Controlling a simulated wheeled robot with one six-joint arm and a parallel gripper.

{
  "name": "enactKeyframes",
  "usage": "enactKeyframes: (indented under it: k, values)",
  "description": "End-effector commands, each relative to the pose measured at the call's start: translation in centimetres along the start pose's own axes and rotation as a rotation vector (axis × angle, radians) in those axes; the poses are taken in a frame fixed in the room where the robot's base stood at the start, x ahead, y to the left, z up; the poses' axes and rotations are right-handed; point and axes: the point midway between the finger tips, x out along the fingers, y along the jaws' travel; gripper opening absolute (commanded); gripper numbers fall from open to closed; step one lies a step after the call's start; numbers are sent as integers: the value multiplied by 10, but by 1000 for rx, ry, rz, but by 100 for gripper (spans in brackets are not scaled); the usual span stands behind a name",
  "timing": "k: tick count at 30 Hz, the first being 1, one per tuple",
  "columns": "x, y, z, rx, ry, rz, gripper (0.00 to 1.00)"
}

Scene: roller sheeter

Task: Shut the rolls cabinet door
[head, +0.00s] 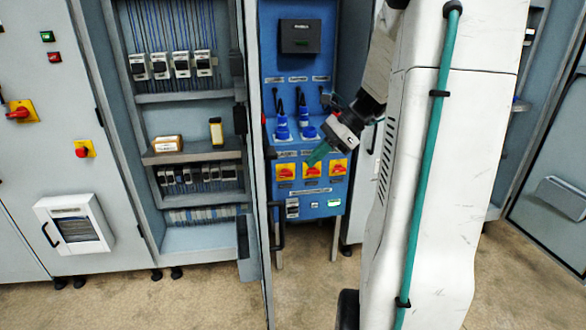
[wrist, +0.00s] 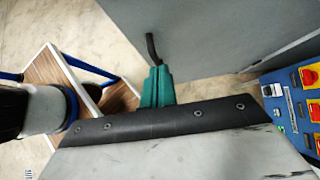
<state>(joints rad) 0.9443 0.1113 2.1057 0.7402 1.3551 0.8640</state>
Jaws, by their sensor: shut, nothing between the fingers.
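An open grey cabinet (head: 190,240) with breakers and wiring inside stands left of centre in the head view. I take it for the rolls cabinet. Its door (head: 257,200) stands open and shows almost edge-on, with a dark handle (head: 278,228) low on its right face. My gripper (head: 318,154), with green fingers, is to the right of the door. In the wrist view my gripper (wrist: 157,84) is shut and empty. A black bent handle (wrist: 152,48) shows just beyond the fingertips, beside a grey panel (wrist: 225,35); I cannot tell if they touch.
A blue control panel (head: 328,207) with red-and-yellow switches stands behind my gripper; it also shows in the wrist view (wrist: 290,105). A closed grey cabinet (head: 60,150) is at left. A wooden-topped stand (wrist: 62,80) shows in the wrist view. Floor in front is clear.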

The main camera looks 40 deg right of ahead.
Motion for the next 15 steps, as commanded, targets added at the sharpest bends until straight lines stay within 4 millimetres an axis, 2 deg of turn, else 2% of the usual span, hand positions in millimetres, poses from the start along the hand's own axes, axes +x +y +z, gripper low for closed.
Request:
enactKeyframes:
  k: [13, 15]
  values:
    - [92, 2, 0, -4, 2, 8, 0]
    - [100, 2, 9, -8, 4, 5, 0]
